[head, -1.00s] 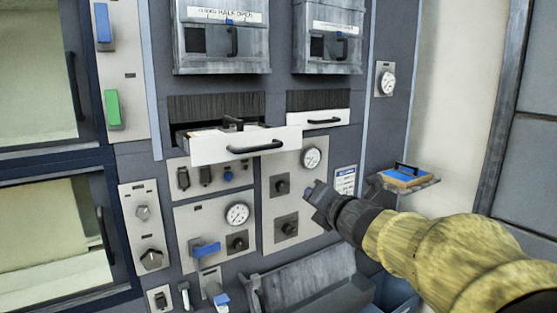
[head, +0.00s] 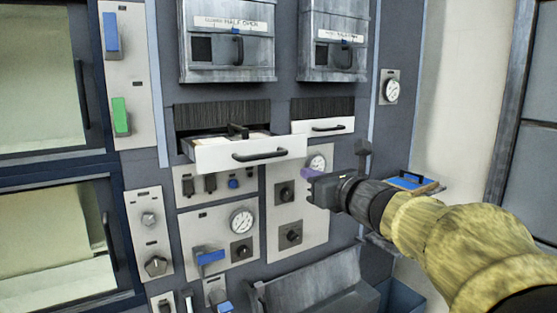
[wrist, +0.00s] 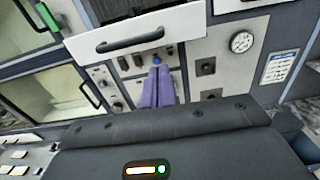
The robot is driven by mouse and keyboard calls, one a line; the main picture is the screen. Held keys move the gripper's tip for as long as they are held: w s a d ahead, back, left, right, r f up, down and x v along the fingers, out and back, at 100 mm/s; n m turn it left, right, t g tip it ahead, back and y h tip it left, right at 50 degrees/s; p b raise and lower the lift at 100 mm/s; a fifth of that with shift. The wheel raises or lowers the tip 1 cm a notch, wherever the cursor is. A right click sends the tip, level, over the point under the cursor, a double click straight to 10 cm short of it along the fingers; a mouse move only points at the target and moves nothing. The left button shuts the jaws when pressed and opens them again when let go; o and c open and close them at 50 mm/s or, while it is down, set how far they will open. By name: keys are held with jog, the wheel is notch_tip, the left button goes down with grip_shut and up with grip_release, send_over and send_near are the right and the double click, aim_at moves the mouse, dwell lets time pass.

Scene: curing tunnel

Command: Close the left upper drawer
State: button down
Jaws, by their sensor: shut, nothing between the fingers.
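The left upper drawer (head: 215,157) is white with a black bar handle (head: 259,155) and stands pulled out of the panel, with things lying inside it. In the wrist view its front (wrist: 150,32) is at the top, with its handle (wrist: 130,41) toward the left. My gripper (head: 308,174) is to the right of the drawer and a little below it in the head view, apart from it. Its purple fingers (wrist: 158,75) are together with nothing between them, below the drawer front in the wrist view.
A right drawer (head: 325,127) with a black handle looks shut or nearly so. Two grey hooded boxes (head: 226,45) hang above the drawers. Gauges (head: 242,221), knobs and a blue lever (head: 210,257) sit below. A small shelf (head: 412,182) with a blue item is at right.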

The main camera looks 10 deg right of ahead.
aim_at(277, 159)
jog(key=p+x, duration=0.5)
jog(key=x, duration=0.6)
jog(key=shift+w, duration=0.15)
jog(key=shift+f, duration=0.1)
